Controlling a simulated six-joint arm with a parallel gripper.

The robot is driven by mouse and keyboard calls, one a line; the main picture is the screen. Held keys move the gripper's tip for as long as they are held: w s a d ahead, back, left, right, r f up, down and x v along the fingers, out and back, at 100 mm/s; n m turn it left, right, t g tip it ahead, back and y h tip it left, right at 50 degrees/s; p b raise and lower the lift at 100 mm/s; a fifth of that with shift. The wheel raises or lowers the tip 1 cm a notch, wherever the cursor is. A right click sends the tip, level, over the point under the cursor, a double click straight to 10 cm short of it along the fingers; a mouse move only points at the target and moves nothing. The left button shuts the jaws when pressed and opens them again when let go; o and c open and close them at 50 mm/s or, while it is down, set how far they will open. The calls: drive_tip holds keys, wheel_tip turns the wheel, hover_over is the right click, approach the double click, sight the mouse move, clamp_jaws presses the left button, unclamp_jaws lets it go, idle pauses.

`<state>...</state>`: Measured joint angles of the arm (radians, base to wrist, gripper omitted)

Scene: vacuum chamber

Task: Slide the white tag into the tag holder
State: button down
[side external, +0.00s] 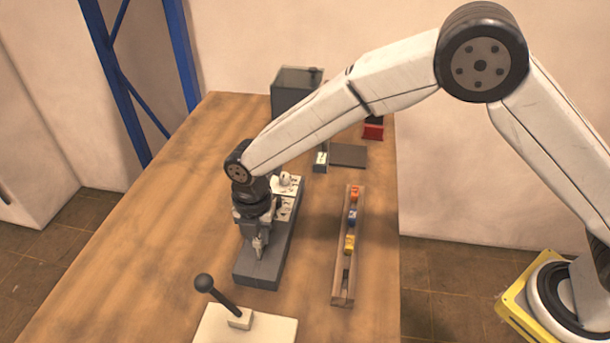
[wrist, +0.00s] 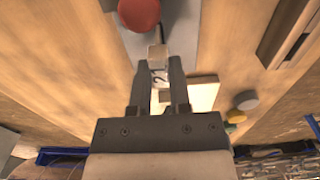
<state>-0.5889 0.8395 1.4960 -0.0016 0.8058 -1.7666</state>
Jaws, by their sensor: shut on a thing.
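My gripper (wrist: 159,82) is shut on a small white tag (wrist: 158,73) with dark marks on it, held between the two fingertips. In the side external view my gripper (side external: 258,250) points down over the front part of a long grey block (side external: 260,271). The tag is too small to make out there. White panels with dark marks (side external: 286,208) lie on the block behind my gripper, partly hidden by my wrist. I cannot tell which part is the tag holder, or whether the tag touches the block.
A wooden rack (side external: 341,290) with orange, blue and yellow pieces stands to the right. A black-knobbed lever (side external: 205,284) rises from a white plate (side external: 262,327) in front. A dark box (side external: 294,92) stands at the back. The table's left side is clear. A red round knob (wrist: 139,12) shows in the wrist view.

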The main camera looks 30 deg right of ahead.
drive_tip(key=shift+f, duration=0.6)
drive_tip(key=shift+f, duration=0.35)
drive_tip(key=shift+f, duration=0.35)
drive_tip(key=shift+f, duration=0.35)
drive_tip(key=shift+f, duration=0.15)
drive_tip(key=shift+c, duration=2.4)
unclamp_jaws()
